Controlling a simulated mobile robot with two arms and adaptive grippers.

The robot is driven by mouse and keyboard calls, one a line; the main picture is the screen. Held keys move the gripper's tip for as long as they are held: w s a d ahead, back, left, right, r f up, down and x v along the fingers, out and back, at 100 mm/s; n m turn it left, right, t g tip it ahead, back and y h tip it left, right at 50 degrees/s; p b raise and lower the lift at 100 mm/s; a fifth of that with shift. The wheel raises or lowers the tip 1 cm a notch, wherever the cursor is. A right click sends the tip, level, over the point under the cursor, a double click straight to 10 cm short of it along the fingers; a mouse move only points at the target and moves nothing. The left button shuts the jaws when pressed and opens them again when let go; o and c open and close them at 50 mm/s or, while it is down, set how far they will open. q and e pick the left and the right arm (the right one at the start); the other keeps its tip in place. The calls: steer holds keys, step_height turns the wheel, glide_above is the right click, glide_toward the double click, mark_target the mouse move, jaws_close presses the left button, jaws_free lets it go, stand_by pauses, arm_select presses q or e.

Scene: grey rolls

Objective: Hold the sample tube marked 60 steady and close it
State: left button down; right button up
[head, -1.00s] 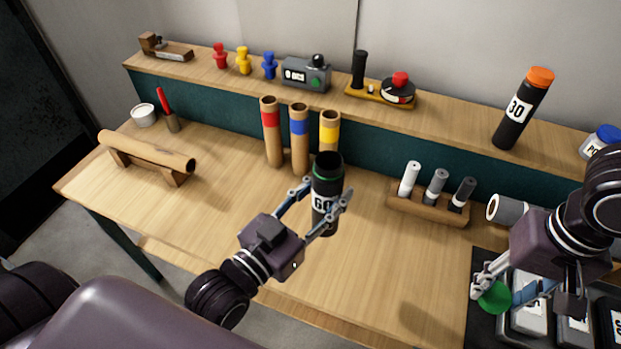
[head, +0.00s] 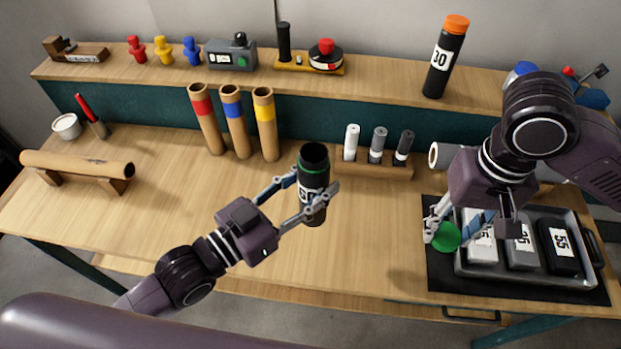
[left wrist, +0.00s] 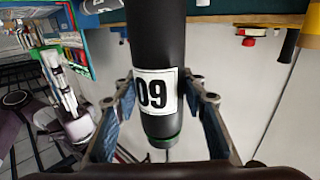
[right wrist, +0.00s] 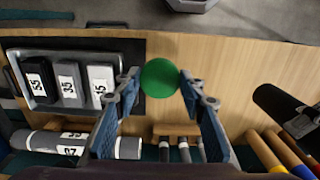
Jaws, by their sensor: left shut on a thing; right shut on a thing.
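The black sample tube marked 60 (head: 313,178) is upright and open at the top, with a green ring below its mouth. My left gripper (head: 307,198) is shut on its body; whether its base touches the table I cannot tell. In the left wrist view the tube (left wrist: 158,50) shows its label upside down between the fingers (left wrist: 158,110). My right gripper (head: 447,232) is shut on a round green cap (head: 446,237), right of the tube and above the tray's left edge. The cap also shows between the fingertips in the right wrist view (right wrist: 160,78).
A tray (head: 470,276) with several numbered blocks lies on a dark mat at the right. Cardboard tubes (head: 237,130) stand at back left. A tube marked 30 (head: 445,58) stands on the shelf. Table between tube and tray is clear.

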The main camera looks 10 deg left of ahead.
steer(key=w+a+r+n, duration=0.2)
steer(key=w+a+r, duration=0.4)
steer(key=a+r, duration=0.5)
steer(key=n, duration=0.1)
glide_toward(314, 144)
steer(key=s, duration=0.2)
steer(key=shift+s+d+f, duration=0.1)
steer(key=shift+f, duration=0.2)
steer(key=shift+f, duration=0.1)
steer(key=shift+f, duration=1.95)
steer(key=shift+f, duration=0.1)
steer(key=shift+f, duration=0.75)
steer(key=shift+f, duration=0.6)
